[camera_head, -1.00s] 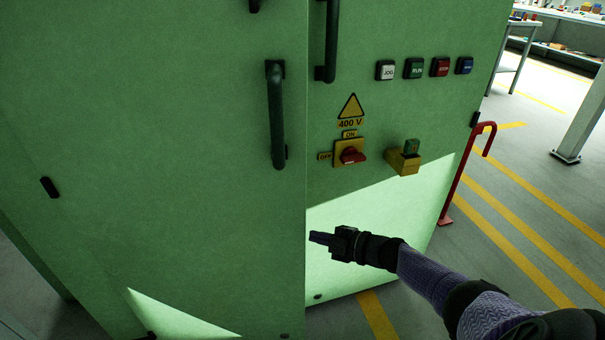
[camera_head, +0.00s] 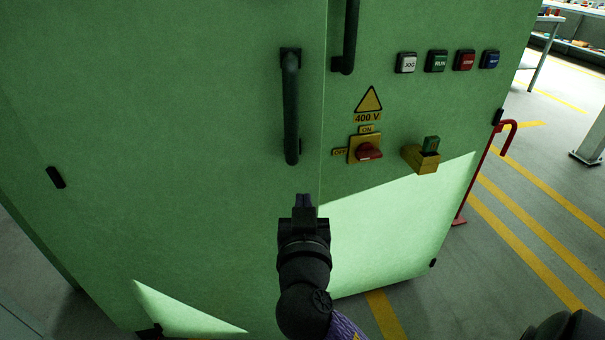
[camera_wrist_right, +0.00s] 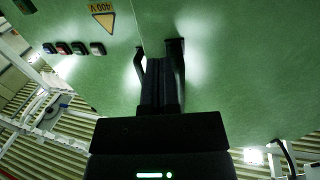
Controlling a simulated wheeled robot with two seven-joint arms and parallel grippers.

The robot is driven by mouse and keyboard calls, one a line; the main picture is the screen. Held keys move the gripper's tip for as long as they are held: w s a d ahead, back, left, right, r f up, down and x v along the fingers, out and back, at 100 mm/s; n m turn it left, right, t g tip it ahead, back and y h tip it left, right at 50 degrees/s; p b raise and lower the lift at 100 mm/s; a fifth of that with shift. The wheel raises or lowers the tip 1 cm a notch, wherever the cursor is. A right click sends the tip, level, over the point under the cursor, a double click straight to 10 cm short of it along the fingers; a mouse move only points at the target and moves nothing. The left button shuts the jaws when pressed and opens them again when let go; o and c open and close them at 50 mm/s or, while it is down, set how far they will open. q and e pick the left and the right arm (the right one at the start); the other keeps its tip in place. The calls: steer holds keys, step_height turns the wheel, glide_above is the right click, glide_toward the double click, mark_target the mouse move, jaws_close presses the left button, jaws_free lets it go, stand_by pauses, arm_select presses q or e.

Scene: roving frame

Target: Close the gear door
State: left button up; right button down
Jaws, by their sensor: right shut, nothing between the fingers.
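The green door (camera_head: 180,120) fills the left of the head view, with a vertical black handle (camera_head: 291,105) near its right edge. A seam separates it from the right-hand green panel (camera_head: 400,225), which has its own black handle (camera_head: 347,35). I cannot tell how wide any gap at the seam is. My right gripper (camera_head: 304,200) is shut and empty, pointing up just below the door handle, in front of the door near the seam. In the right wrist view its fingers (camera_wrist_right: 161,85) point towards the green face, overlapping the handle (camera_wrist_right: 176,70). My left gripper is not in view.
The right panel carries several push buttons (camera_head: 436,62), a 400 V sign (camera_head: 368,102), a red rotary switch (camera_head: 368,151) and a yellow block with a green top (camera_head: 423,158). A red rail (camera_head: 487,170) stands at its right.

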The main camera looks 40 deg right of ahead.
mark_target(302, 166)
steer(key=b+x, duration=0.1)
steer(key=x, duration=0.7)
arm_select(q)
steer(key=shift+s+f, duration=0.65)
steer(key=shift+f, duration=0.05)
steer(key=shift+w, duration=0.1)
